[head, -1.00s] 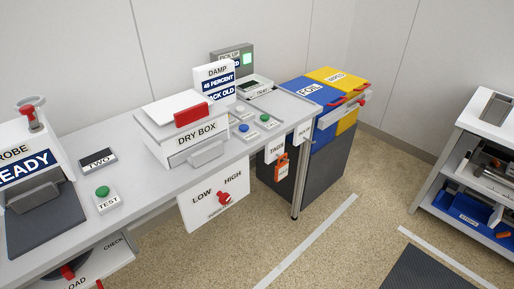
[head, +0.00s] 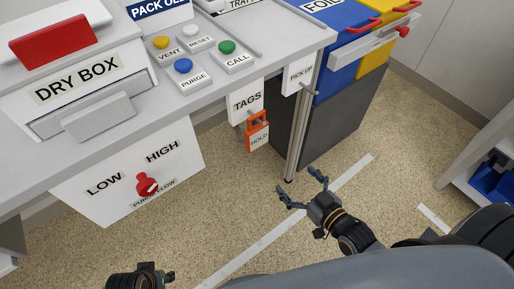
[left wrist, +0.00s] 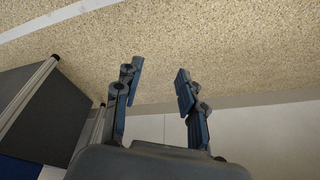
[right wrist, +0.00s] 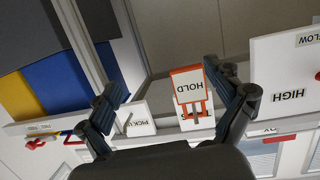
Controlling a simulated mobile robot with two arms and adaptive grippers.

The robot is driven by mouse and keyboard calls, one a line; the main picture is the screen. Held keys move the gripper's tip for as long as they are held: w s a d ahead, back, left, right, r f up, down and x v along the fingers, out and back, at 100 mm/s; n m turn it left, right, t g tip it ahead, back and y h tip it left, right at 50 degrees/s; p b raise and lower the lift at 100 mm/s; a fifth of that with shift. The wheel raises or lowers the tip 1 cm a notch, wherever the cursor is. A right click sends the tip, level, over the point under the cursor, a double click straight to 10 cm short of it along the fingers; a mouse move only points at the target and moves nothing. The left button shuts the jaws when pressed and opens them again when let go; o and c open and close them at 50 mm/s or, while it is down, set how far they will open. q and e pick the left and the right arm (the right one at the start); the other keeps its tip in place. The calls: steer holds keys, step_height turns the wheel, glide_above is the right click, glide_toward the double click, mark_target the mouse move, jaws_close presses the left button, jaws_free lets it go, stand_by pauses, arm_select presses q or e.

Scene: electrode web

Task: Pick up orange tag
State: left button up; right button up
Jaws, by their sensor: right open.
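The orange tag (head: 258,138), marked HOLD, hangs on a peg of the white TAGS plate (head: 246,102) at the table's front edge. In the right wrist view the tag (right wrist: 188,86) appears upside down, toward the right finger and beyond the fingertips. My right gripper (head: 300,183) is open and empty, below and right of the tag, apart from it. Its fingers (right wrist: 165,80) are spread in the right wrist view. My left gripper (left wrist: 160,78) is open and empty, facing the floor and wall; only part of that arm shows at the head view's bottom edge.
A PICK UP plate (head: 299,77) with a peg is right of the tag, near the metal table leg (head: 299,125). The purge-flow panel (head: 125,175) with a red knob is left. Blue and yellow bins (head: 345,50) stand behind. The floor in front is clear.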

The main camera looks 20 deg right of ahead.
steer(key=t+y+b, duration=0.2)
glide_toward(259, 135)
steer(key=shift+n, duration=0.3)
steer(key=x, duration=0.3)
steer(key=b+x, duration=0.1)
steer(key=x, duration=0.1)
steer(key=shift+a+f, duration=0.1)
steer(key=shift+f, duration=0.15)
steer(key=shift+w+a, duration=0.15)
steer(key=shift+w, duration=0.25)
steer(key=b+x, duration=0.1)
steer(key=x, duration=0.4)
steer(key=shift+r, duration=0.1)
arm_select(q)
steer(key=v, duration=0.7)
steer(key=shift+t, duration=0.3)
steer(key=shift+w+a, duration=0.1)
steer(key=shift+a, duration=0.05)
arm_select(e)
steer(key=c, duration=1.3)
